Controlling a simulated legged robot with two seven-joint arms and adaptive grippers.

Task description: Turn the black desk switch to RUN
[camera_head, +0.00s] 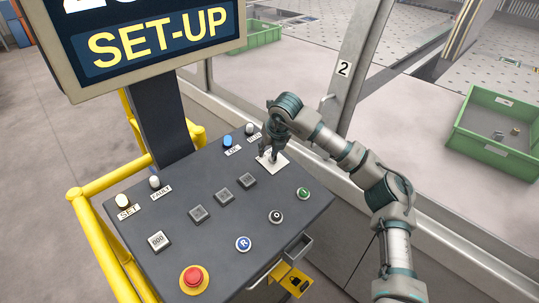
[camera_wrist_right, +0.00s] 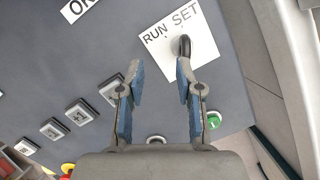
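The black desk switch (camera_wrist_right: 184,45) sits on a white plate (camera_wrist_right: 205,50) lettered RUN and SET in the right wrist view. Its handle lies below the word SET, away from RUN. In the head view the plate (camera_head: 280,162) is at the far right of the desk, and my gripper largely hides the switch. My right gripper (camera_wrist_right: 160,68) is open, with two blue-padded fingers apart and nothing between them. The switch is just beyond the tip of the right-hand finger; I cannot tell whether they touch. In the head view, the right gripper (camera_head: 272,150) is over the plate. My left gripper is not in view.
The screen (camera_head: 150,40) above the desk reads SET-UP. Several square buttons (camera_head: 223,196) and a red mushroom button (camera_head: 194,279) are on the desk. A yellow rail (camera_head: 100,240) runs along its left. A green bin (camera_head: 495,140) stands at the right.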

